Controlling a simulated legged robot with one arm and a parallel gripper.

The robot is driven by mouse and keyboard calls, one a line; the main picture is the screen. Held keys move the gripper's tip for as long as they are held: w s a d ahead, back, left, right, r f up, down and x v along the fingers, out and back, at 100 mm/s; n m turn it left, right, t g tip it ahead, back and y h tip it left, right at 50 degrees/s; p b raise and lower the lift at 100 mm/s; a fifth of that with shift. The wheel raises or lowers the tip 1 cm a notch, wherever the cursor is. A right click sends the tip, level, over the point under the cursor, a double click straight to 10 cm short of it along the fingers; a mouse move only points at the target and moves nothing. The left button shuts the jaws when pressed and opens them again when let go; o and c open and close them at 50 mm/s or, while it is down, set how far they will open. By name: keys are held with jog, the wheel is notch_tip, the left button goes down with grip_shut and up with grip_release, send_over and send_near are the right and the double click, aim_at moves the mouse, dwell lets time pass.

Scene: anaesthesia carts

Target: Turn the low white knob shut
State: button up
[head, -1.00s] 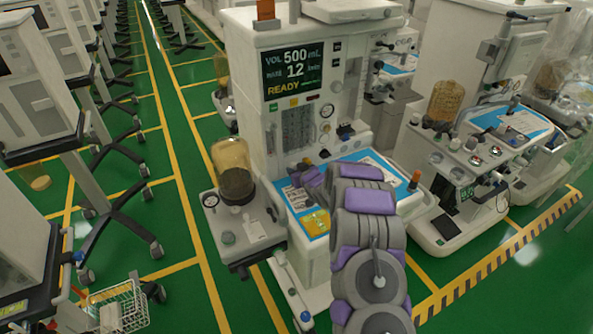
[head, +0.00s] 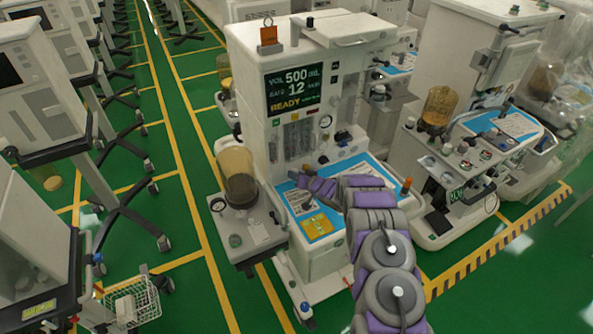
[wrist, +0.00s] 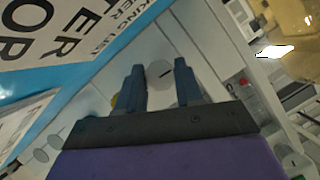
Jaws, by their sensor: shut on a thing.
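A round white knob (wrist: 160,75) with a dark line on its face sits on the pale panel in the wrist view. My gripper (wrist: 159,68) has its two dark fingers on either side of the knob, shut on it. A yellow knob (wrist: 115,101) shows partly behind the left finger. In the head view my gripper (head: 294,178) reaches the lower front of the anaesthesia cart (head: 255,95), just above its work surface. The knob is hidden there by my gripper and arm.
A blue-edged work surface (head: 318,226) with printed cards lies below my arm. A canister with an amber top (head: 236,162) stands to the left. A second cart (head: 445,165) stands to the right. A green floor aisle runs along the left.

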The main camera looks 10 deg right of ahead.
jog(key=shift+w+d+f+m+y+b, duration=0.15)
jog(key=shift+m+y+b, duration=0.25)
jog(key=shift+m+y, duration=0.5)
jog(key=m+y+b, duration=0.1)
jog(key=m+b, duration=0.1)
jog(key=m, duration=0.1)
jog(key=shift+d+f+b, duration=0.15)
jog(key=shift+b, duration=0.15)
jog(key=m+t+y+b, duration=0.1)
jog(key=m+y+b, duration=0.1)
jog(key=m+b, duration=0.1)
jog(key=shift+m, duration=0.5)
jog(key=o, duration=0.8)
jog(key=shift+d+f, duration=0.1)
jog(key=shift+o, duration=1.1)
jog(key=p+v, duration=0.1)
jog(key=v, duration=1.6)
jog(key=shift+d+p, duration=0.25)
jog(key=shift+p, duration=0.1)
